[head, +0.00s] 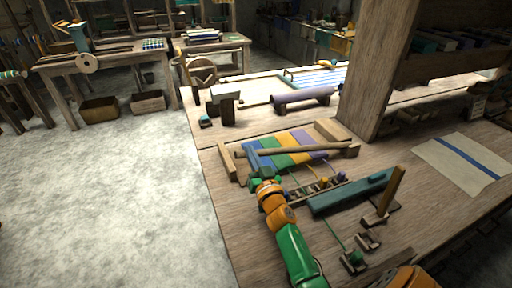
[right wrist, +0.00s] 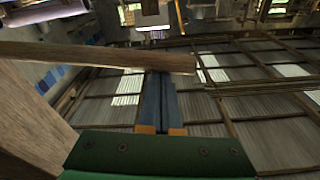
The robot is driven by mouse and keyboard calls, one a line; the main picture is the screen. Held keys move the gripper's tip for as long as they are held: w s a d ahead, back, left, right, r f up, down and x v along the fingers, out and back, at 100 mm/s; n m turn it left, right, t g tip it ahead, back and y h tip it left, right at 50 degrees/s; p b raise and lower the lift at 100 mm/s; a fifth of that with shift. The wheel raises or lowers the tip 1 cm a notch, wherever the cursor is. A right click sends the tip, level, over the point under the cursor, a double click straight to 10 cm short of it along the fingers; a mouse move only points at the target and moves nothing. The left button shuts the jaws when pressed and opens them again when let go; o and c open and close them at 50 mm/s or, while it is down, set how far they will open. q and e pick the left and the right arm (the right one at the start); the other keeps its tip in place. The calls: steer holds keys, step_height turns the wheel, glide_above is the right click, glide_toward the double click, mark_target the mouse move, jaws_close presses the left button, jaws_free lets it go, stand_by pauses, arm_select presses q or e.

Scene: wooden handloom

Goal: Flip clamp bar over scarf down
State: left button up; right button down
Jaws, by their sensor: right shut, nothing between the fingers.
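The clamp bar (head: 310,150) is a long wooden bar crossing the striped scarf (head: 268,157) in the head view. Its right end is by a wooden block; I cannot tell whether it rests on the cloth. The scarf has blue, green, yellow and purple bands and lies on a wooden frame. My right gripper (head: 256,177) is at the scarf's near left edge, below the bar's left part. In the right wrist view its blue fingers (right wrist: 160,100) are together and empty. The bar (right wrist: 100,56) crosses at their tips there; contact is unclear. My left gripper is out of view.
A teal block (head: 345,194), an upright wooden post (head: 391,190) and small pegs stand right of my right arm. A thick wooden pillar (head: 378,70) rises behind the frame. A white cloth with a blue stripe (head: 462,162) lies at the right.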

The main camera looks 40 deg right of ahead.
steer(key=shift+r, duration=0.15)
steer(key=s+a+r+p, duration=0.1)
steer(key=s+r+p, duration=0.1)
steer(key=s, duration=0.7)
steer(key=shift+a+r+p, duration=0.2)
steer(key=shift+a+p, duration=0.1)
steer(key=shift+p, duration=0.2)
